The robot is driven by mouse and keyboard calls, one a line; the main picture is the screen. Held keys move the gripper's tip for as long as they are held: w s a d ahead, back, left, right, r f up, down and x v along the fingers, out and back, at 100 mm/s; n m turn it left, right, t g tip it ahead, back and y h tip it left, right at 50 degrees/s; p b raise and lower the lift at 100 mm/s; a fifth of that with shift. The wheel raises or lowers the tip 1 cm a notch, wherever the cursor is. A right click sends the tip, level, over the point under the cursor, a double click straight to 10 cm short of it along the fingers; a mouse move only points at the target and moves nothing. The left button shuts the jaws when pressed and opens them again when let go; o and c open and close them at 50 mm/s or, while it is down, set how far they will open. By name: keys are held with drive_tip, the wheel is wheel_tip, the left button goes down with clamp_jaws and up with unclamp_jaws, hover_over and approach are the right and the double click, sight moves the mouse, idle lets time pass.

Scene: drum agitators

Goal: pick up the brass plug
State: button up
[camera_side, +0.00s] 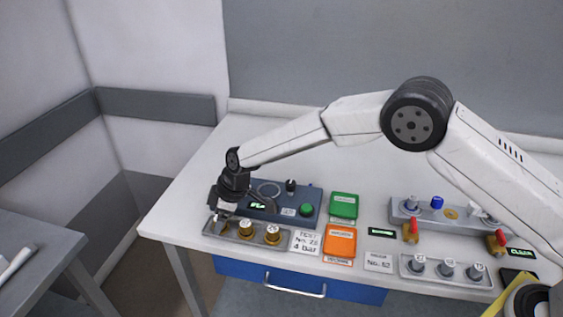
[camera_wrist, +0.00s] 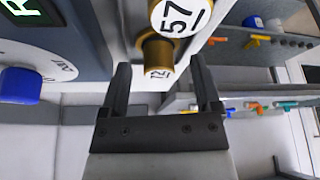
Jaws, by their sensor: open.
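Brass plugs stand in a grey tray (camera_side: 258,241) at the left front of the bench: a middle one (camera_side: 245,228) and a right one (camera_side: 272,234). A third, at the tray's left end, is largely hidden by my gripper (camera_side: 221,212) in the side view. In the wrist view, a brass plug (camera_wrist: 157,50) with a white round face marked 57 (camera_wrist: 178,16) lies just beyond my gripper (camera_wrist: 160,72). Its brass end shows between the two spread fingers near their tips. I see no finger touching it. The gripper is open and empty.
A blue-grey panel (camera_side: 310,203) with a green button stands right behind the tray. Green (camera_side: 344,205) and orange (camera_side: 340,240) boxes lie to its right. Further right are a grey tray with several grey plugs (camera_side: 447,269) and red-handled valves (camera_side: 411,230).

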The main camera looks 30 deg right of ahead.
clamp_jaws()
drive_tip(key=shift+r, duration=0.15)
drive_tip(key=shift+r, duration=0.75)
drive_tip(key=s+d+r, duration=0.6)
drive_tip(key=s+r, duration=0.5)
drive_tip(key=s, duration=0.1)
drive_tip(key=shift+s+r, duration=0.15)
drive_tip(key=shift+s, duration=0.2)
